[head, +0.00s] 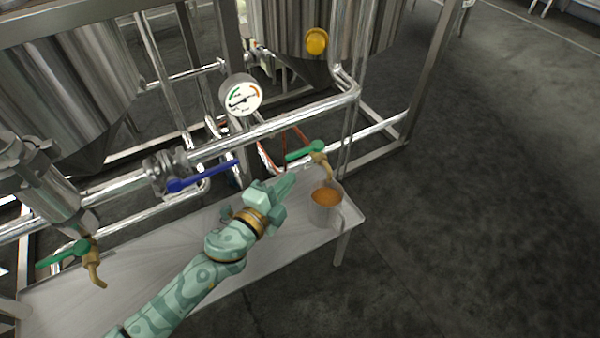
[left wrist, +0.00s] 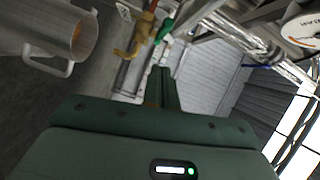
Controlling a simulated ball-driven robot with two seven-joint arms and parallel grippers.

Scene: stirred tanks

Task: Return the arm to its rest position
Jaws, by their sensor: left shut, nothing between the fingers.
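My left gripper (head: 286,184) is shut and empty. It reaches in from the lower left over the metal bench, with its tip close to a green-handled tap (head: 305,152). In the left wrist view the shut fingers (left wrist: 161,82) point toward the brass spout (left wrist: 138,38) and green handle of this tap. I cannot tell whether they touch the handle. A metal mug (head: 325,208) with orange-brown liquid stands on the bench to the right of the gripper, below the tap. It also shows in the left wrist view (left wrist: 48,30) at the upper left. My right gripper is not in view.
The metal bench (head: 100,285) runs under the pipes. A second green-handled tap (head: 68,252) is at the left. A blue-handled valve (head: 203,176) and a pressure gauge (head: 241,96) sit on the pipework. Steel tanks (head: 60,90) stand behind. The floor (head: 470,210) at right is clear.

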